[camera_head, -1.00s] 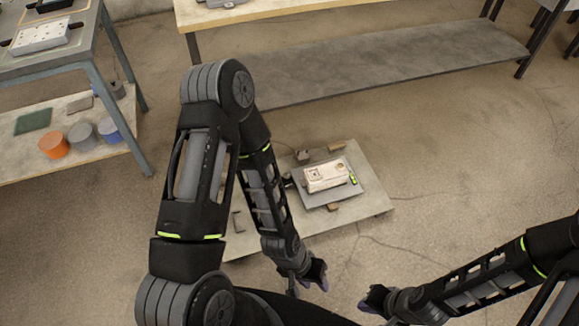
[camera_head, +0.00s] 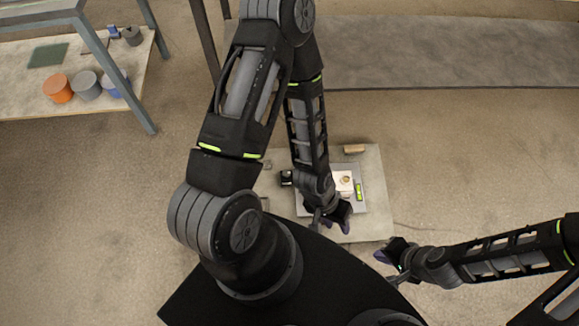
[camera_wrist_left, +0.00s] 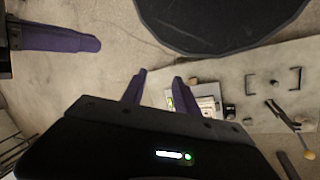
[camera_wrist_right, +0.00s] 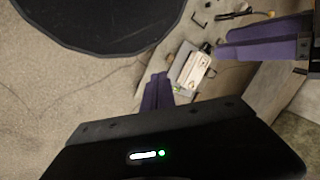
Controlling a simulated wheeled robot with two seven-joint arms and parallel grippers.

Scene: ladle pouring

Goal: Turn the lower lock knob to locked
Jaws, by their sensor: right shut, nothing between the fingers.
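A small pale box (camera_head: 343,184) with a round tan fitting on top lies on a grey plate, partly behind my left arm in the head view. The box also shows in the left wrist view (camera_wrist_left: 207,101) and the right wrist view (camera_wrist_right: 196,70). No lock knob can be made out clearly, nor its position. My left gripper (camera_head: 336,224) is near the board's front edge, in front of the box; its purple fingers (camera_wrist_left: 160,84) are apart and empty. My right gripper (camera_head: 386,256) is shut and empty, in front of the board's right corner, apart from the box.
The pale board (camera_head: 377,205) lies low on the floor, with a brown block (camera_head: 354,149) and small dark fittings on it. A shelf with an orange pot (camera_head: 58,88) stands at left. A long grey shelf (camera_head: 440,55) runs behind.

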